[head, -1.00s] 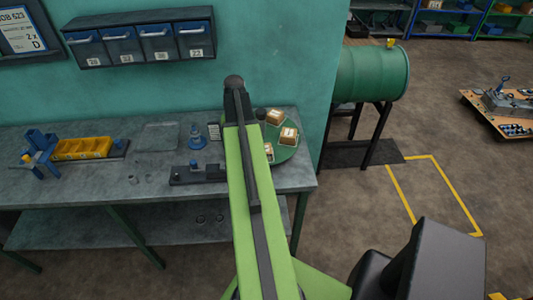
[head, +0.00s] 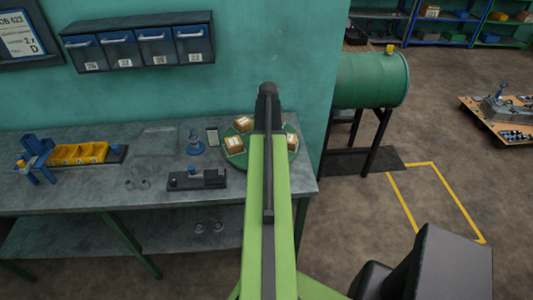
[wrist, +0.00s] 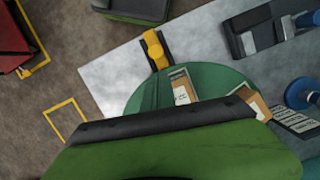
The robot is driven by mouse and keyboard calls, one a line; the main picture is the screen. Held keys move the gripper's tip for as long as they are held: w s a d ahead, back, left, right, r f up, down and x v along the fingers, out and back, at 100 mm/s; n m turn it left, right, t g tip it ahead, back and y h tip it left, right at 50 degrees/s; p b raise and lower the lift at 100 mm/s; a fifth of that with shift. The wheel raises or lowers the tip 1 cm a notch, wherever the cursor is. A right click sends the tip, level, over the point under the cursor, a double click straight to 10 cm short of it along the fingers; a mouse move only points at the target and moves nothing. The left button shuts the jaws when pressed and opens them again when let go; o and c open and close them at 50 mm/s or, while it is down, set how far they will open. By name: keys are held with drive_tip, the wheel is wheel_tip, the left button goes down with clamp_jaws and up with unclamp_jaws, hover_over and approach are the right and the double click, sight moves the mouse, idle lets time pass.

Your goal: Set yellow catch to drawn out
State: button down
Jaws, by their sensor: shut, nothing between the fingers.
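In the wrist view a yellow catch (wrist: 154,48) sits on a narrow dark strip on the grey bench top, close beside the rim of a green round tray. I cannot tell its exact position along the strip. In the head view my arm covers that part of the bench. The arm reaches out over the bench, and its dark end stands over the green tray. My gripper's fingers do not show in either view. A green and black part of my own fills the bottom of the wrist view.
The round green tray (head: 284,158) holds several small boxes. Left of it stand a dark fixture (head: 197,180), a blue conical piece (head: 195,147) and a yellow bin (head: 77,153). A drawer rack (head: 138,41) hangs above. A green drum (head: 372,79) stands right, with open floor in front.

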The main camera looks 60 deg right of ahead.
drive_tip(key=b+x, duration=0.4)
drive_tip(key=x, duration=0.2)
drive_tip(key=shift+r, duration=0.1)
drive_tip(key=shift+s+a, duration=0.45)
drive_tip(key=shift+a, duration=0.2)
drive_tip(key=shift+s+a, duration=0.45)
drive_tip(key=shift+a, duration=0.2)
drive_tip(key=shift+d, duration=0.1)
drive_tip(key=p+v, duration=0.9)
drive_tip(key=v, duration=0.1)
